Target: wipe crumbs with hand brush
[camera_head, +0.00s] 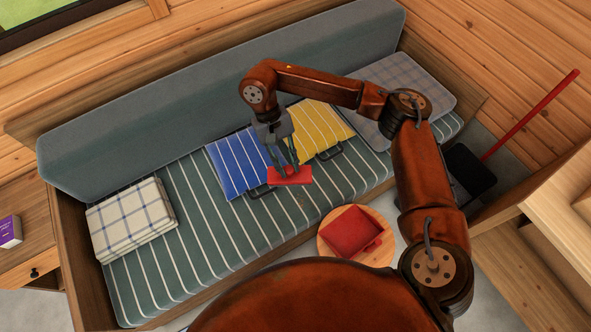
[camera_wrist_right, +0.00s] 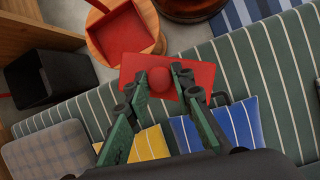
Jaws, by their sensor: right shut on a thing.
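A red hand brush (camera_head: 291,177) is held over the middle of the striped bench seat (camera_head: 160,255). My right gripper (camera_head: 286,165) is shut on the brush and points down at it, beside the blue cushion. In the right wrist view the brush (camera_wrist_right: 138,66) shows as a flat red block with a round red knob between my right gripper's fingers (camera_wrist_right: 160,82). Its bristles are hidden, and I cannot tell whether it touches the seat. A red dustpan (camera_head: 347,231) rests on a round wooden stool (camera_head: 326,246) in front of the bench. My left gripper is not in view.
A blue striped cushion (camera_head: 236,160) and a yellow striped cushion (camera_head: 316,128) lie on the seat. A folded checked blanket (camera_head: 130,220) lies at left, a grey plaid pillow (camera_head: 428,82) at right. A black bin-like pan (camera_head: 470,168) with a red pole stands beyond the bench's right end.

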